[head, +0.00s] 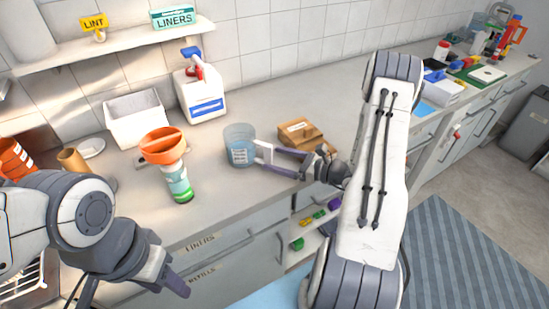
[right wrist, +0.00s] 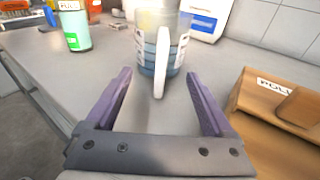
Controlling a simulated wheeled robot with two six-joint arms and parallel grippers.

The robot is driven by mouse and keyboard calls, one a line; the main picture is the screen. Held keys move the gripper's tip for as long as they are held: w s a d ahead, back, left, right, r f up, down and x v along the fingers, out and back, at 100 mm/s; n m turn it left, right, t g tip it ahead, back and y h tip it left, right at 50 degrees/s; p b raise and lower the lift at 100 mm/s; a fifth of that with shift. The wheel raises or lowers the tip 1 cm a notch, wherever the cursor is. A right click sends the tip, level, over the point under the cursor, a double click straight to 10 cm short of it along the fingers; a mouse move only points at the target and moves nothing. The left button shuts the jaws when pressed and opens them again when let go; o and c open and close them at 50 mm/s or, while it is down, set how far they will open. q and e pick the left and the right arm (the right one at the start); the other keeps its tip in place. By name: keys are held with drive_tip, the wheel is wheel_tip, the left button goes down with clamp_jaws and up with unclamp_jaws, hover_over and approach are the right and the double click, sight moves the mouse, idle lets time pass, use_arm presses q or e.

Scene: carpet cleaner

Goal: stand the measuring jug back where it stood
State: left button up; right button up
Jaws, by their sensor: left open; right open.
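The measuring jug (head: 240,136) is clear with bluish contents or tint and a white label. It stands upright on the counter, its white handle turned toward my right gripper (head: 264,160). The jug also shows in the right wrist view (right wrist: 175,28). There my right gripper (right wrist: 159,76) is open, with the jug's handle (right wrist: 160,65) between its two fingers and a gap on each side. My left gripper (head: 172,280) is open and empty at the lower left, in front of the counter's edge.
A white jerrycan (head: 203,95) and a white bin (head: 137,117) stand behind. A brown wooden box (head: 301,132) is close right of the jug. Counter in front of the jug is clear.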

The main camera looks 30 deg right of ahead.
drive_tip(key=shift+p+v, duration=0.35)
drive_tip(key=shift+v, duration=2.35)
